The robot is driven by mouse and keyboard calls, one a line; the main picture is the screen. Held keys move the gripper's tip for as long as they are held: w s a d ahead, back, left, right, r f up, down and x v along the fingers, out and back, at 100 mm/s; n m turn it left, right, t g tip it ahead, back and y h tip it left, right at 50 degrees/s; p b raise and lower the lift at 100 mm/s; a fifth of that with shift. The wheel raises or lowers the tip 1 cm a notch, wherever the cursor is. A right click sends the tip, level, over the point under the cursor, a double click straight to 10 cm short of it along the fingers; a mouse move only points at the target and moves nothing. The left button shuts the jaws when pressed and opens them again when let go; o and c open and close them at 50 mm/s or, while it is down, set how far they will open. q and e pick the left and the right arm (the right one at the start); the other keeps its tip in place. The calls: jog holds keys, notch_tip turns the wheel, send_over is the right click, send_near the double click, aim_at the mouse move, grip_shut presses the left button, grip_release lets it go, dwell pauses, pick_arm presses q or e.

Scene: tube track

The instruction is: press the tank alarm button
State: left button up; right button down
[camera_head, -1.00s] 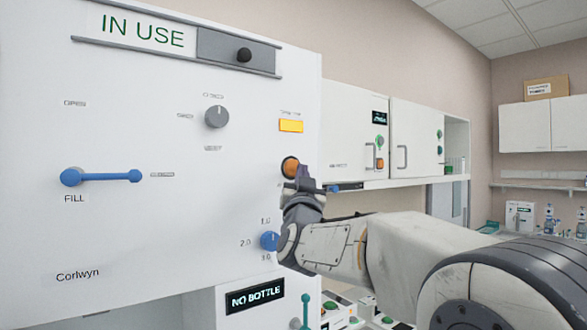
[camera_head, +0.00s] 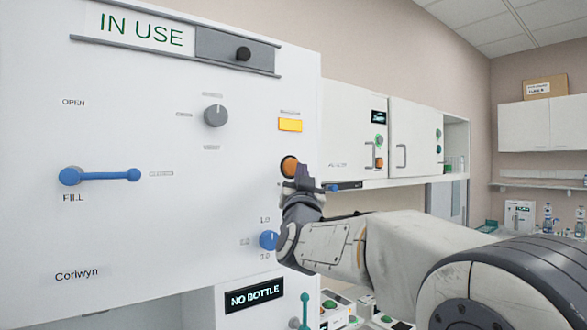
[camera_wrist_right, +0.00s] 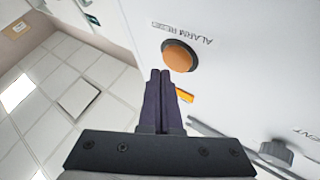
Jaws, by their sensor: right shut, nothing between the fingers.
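The round orange button (camera_head: 289,166) is on the right part of the white Corlwyn panel (camera_head: 130,230), below a yellow-orange lamp (camera_head: 290,125). In the right wrist view the orange button (camera_wrist_right: 179,56) has a dark ring and a label reading "ALARM RESE...", upside down. My right gripper (camera_head: 303,173) is shut and empty, its fingertips just right of the button in the head view. In the right wrist view the closed fingertips (camera_wrist_right: 160,75) lie just below the button's edge. I cannot tell whether they touch it. My left gripper is not in view.
A blue knob (camera_head: 269,240) sits below the button, near my right wrist. A blue FILL lever (camera_head: 100,175), a grey knob (camera_head: 215,116) and an IN USE slider (camera_head: 236,50) are on the same panel. A NO BOTTLE display (camera_head: 255,295) is lower down.

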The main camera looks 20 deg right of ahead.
jog(key=shift+w+a, duration=0.1)
jog(key=shift+w, duration=0.05)
dwell(0.7)
jog(key=shift+w, duration=0.25)
jog(key=shift+w+a, duration=0.25)
jog(key=shift+w, duration=0.25)
dwell(0.6)
jog(key=shift+s, duration=0.1)
jog(key=shift+s+d+b, duration=0.3)
jog(key=shift+s+b, duration=0.35)
jog(key=shift+s, duration=0.15)
